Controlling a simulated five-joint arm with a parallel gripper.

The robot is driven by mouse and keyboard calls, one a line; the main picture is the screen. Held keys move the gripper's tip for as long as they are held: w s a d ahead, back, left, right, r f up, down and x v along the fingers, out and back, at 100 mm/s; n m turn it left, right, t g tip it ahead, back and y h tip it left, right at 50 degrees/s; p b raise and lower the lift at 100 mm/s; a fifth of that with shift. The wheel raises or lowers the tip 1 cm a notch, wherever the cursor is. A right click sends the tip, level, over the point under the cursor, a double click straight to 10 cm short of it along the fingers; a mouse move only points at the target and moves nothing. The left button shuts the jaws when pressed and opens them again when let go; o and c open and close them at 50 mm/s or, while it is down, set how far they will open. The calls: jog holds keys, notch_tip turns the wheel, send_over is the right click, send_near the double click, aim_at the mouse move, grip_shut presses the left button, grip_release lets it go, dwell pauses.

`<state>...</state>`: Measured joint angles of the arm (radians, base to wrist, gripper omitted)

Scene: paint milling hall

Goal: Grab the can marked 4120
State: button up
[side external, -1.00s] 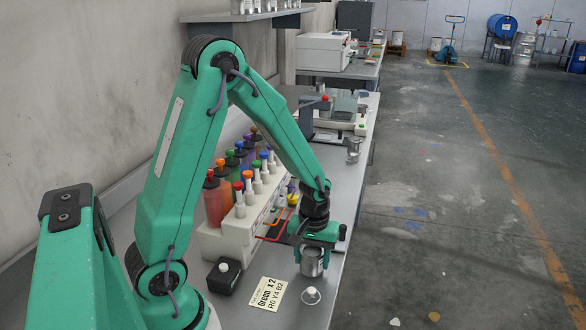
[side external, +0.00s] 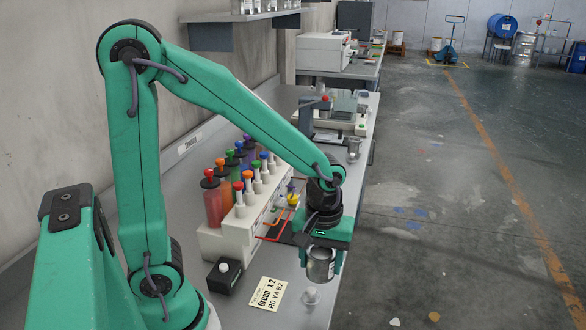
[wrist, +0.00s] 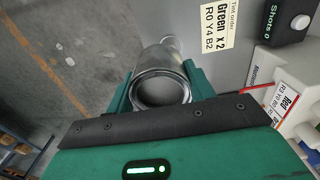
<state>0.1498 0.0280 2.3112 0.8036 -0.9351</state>
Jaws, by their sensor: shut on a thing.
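A small silvery metal can (side external: 321,264) is between the jaws of my gripper (side external: 324,250), which is shut on it. In the wrist view the can (wrist: 160,90) shows its open round rim between the two green fingers (wrist: 158,85). It appears held above the bench in the side external view. No number can be read on it, so I cannot tell whether it is marked 4120. A small pale round piece (side external: 311,295) lies on the bench just below the can.
A card reading Green x 2 (side external: 268,294) and a black button box (side external: 224,275) lie left of the can. The white dispenser rack with coloured bottles (side external: 238,228) stands behind them. More metal cans (side external: 354,152) stand farther along the bench. The bench's right edge is close.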

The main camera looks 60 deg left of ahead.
jog(key=shift+s+d+r, duration=0.3)
jog(key=shift+d+r, duration=0.15)
jog(key=shift+d, duration=0.25)
jog(key=shift+w+a, duration=0.1)
